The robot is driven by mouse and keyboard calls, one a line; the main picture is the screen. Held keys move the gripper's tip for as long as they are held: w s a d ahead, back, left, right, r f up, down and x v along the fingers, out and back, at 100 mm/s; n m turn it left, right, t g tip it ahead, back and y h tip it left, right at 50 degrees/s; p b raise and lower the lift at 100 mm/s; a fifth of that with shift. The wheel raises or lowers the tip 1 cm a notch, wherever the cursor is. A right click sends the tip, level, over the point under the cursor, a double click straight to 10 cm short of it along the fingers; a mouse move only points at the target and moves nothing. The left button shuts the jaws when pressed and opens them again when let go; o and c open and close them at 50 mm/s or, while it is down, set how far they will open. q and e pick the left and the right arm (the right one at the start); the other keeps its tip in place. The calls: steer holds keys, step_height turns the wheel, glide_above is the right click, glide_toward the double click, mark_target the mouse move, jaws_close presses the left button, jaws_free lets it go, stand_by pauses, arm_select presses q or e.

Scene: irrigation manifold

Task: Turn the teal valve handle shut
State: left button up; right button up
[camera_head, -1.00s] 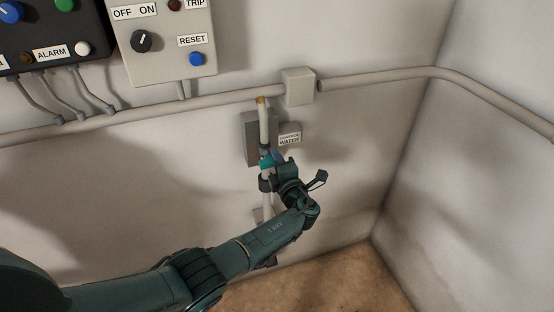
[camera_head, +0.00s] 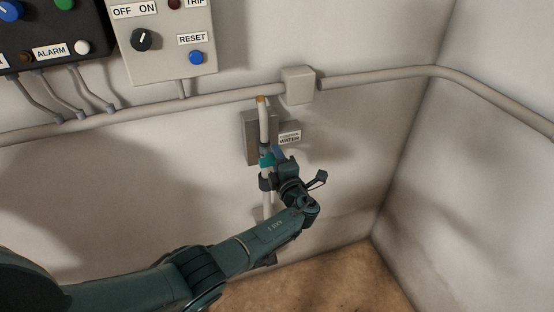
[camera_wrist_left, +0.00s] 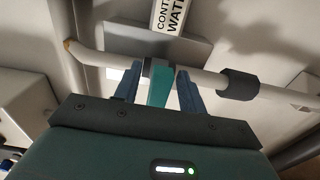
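The teal valve handle (camera_head: 266,161) sits on a pale vertical pipe (camera_head: 267,205) by the wall. In the left wrist view the teal handle (camera_wrist_left: 159,86) lies between the two blue fingers of my left gripper (camera_wrist_left: 160,84). A narrow gap shows on each side of the handle, so the fingers look open around it, not pressed on it. In the head view my left gripper (camera_head: 279,155) is at the handle, coming from the lower right, and its wrist hides part of the pipe. My right gripper is in neither view.
A grey plate (camera_head: 252,135) and a water label (camera_head: 289,137) are behind the pipe. A horizontal conduit (camera_head: 220,98) with a junction box (camera_head: 298,85) runs above. A control box (camera_head: 168,45) hangs at upper left. The right wall (camera_head: 480,150) is bare.

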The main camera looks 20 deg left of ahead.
arm_select(q)
steer(key=shift+d, duration=0.1)
steer(key=v, duration=1.3)
